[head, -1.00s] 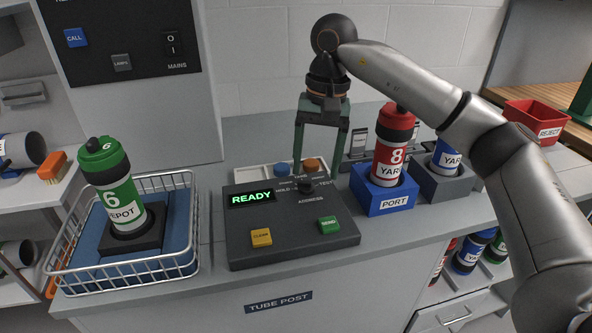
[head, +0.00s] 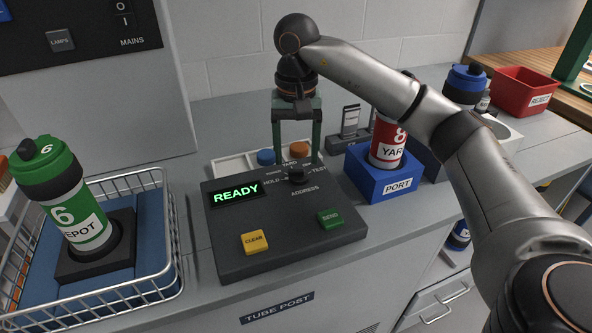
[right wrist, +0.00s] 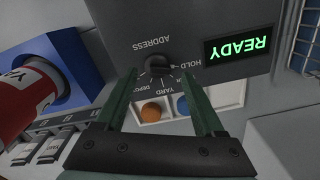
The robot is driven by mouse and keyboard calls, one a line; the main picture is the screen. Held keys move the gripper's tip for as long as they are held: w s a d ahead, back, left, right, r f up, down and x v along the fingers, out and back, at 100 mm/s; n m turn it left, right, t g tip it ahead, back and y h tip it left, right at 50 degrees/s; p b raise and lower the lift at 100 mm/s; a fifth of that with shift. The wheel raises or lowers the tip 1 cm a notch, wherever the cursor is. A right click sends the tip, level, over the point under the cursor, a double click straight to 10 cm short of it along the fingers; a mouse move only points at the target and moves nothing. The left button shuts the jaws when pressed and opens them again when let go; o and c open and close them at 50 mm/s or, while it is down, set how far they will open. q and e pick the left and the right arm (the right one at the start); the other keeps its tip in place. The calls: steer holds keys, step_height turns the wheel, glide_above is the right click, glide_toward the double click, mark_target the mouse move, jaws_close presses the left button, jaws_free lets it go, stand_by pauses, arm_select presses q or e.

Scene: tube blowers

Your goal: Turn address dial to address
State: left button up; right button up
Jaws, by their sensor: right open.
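The black address dial (head: 296,174) sits on the sloping dark control panel (head: 290,232), with markings HOLD, YARD and TEST around it. In the right wrist view the dial (right wrist: 158,67) lies between the two green fingers, near their tips, with HOLD, YARD and a partly covered DEPOT label around it. My right gripper (head: 297,158) points down over the dial's back side, open and empty; it also shows in the right wrist view (right wrist: 163,82). I cannot tell if the fingers touch the dial, or exactly where its pointer stands. The display (head: 236,193) reads READY.
The yellow CLEAN button (head: 254,242) and green SEND button (head: 330,218) are on the panel. A blue PORT block (head: 385,178) with a red tube stands close right. A wire basket (head: 165,292) with a green tube is at left. A white tray (head: 232,168) lies behind the panel.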

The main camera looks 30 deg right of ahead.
mark_target(297, 172)
steer(key=shift+f, duration=1.7)
jaws_close()
